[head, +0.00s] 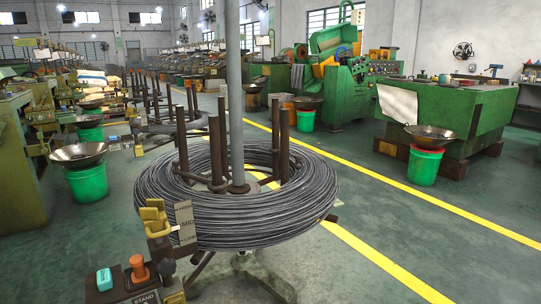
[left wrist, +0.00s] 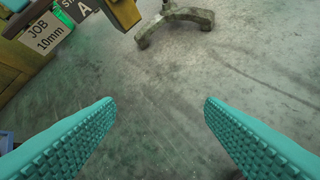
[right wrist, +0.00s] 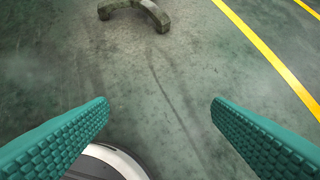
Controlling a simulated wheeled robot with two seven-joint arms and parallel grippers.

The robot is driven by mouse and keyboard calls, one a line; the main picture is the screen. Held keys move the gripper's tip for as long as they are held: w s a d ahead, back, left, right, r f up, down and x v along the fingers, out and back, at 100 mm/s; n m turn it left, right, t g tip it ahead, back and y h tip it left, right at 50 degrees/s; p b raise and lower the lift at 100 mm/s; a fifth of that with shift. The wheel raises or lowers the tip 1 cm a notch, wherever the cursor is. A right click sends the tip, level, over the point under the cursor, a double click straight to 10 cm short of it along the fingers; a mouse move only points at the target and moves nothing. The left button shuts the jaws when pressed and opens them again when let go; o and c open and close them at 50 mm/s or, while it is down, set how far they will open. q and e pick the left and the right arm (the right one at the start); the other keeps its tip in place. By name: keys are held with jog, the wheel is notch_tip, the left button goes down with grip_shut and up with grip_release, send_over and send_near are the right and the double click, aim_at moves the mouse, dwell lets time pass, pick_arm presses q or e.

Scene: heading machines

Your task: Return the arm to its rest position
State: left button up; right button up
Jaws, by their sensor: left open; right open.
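Neither arm shows in the head view. My left gripper (left wrist: 157,112) is open in the left wrist view, its two teal ribbed fingers wide apart with only bare floor between them. My right gripper (right wrist: 160,112) is open in the right wrist view, also empty, with floor between its fingers. A large coil of grey wire (head: 160,192) lies around the upright brown posts of a stand in the middle of the head view. Both grippers are apart from it.
A control box (head: 125,290) with an orange knob and a teal block stands at the front left; its labelled side (left wrist: 45,35) shows in the left wrist view. A stand foot (right wrist: 150,12) is on the floor.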

pick_arm(q)
jog(key=s+d+r+n+g+h, duration=0.1)
jog(key=s+d+h, duration=0.2)
jog(key=s, duration=0.2)
jog(key=s+f+g+p, duration=0.3)
jog(key=s+f+p, duration=0.1)
jog(key=f+p, duration=1)
pick_arm(e)
jog(key=s+f+g, duration=0.3)
jog(key=s+f, duration=0.1)
jog(key=f, duration=1)
pick_arm(q)
jog(key=s+a+f+g+p, duration=0.1)
jog(key=s+p, duration=0.4)
jog(key=s, duration=0.5)
jog(key=s+a+f+g+y+p, duration=0.1)
jog(key=s+a+f+p, duration=0.3)
jog(key=s, duration=0.6)
jog(key=shift+f+g+p, duration=0.4)
jog(key=shift+g+p, duration=0.3)
jog(key=shift+p, duration=0.5)
pick_arm(e)
jog(key=s+d+f+g, duration=0.1)
jog(key=s+d+f, duration=0.1)
jog(key=s, duration=0.8)
jog(key=s+d+f+g+h, duration=0.1)
jog(key=s+f, duration=0.3)
jog(key=s, duration=0.6)
jog(key=shift+d+g, duration=0.7)
jog(key=shift+d, duration=0.2)
